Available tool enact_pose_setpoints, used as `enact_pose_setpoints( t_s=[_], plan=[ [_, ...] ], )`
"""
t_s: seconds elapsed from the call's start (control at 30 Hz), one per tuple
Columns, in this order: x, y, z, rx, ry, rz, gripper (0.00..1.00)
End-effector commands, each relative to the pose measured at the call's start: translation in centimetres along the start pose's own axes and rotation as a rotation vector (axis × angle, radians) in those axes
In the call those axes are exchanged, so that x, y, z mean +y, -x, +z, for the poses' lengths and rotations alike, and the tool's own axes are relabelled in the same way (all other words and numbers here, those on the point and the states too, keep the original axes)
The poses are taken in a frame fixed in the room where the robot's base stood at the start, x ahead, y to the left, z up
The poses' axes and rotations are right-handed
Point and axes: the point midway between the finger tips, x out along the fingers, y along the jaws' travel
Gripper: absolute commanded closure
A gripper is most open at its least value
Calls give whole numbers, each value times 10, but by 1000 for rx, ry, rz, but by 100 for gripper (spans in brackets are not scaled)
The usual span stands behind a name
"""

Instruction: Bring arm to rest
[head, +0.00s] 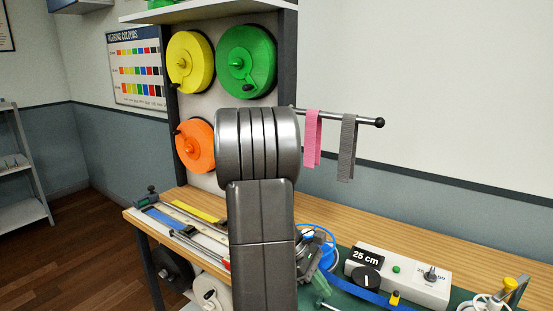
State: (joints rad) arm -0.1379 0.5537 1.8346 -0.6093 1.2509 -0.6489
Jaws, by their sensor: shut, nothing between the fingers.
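My arm stands upright in the middle of the head view, bent at a large grey joint, in front of the strap wall and bench. What looks like my gripper (316,262) shows partly behind the forearm's right edge, low over the bench. It is shut and holds nothing. Its fingertips are hard to make out against the clutter there.
The wooden bench (420,233) carries a control box (402,277) marked 25 cm, and a blue strap (365,292). Yellow (185,62), green (262,50) and orange (190,150) reels hang behind. A rod (345,117) with pink (312,140) and grey (347,150) straps juts right.

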Motion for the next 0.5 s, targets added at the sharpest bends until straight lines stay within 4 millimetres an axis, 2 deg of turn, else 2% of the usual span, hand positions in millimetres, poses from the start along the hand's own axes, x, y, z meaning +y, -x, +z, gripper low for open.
enact_pose_setpoints(
  t_s=[0.17,0.3,0.5],
  plan=[
    [1,26,-24,0,3,4,100],
    [1,47,-28,1,1,3,100],
    [1,62,-27,0,-1,2,100]
  ],
)
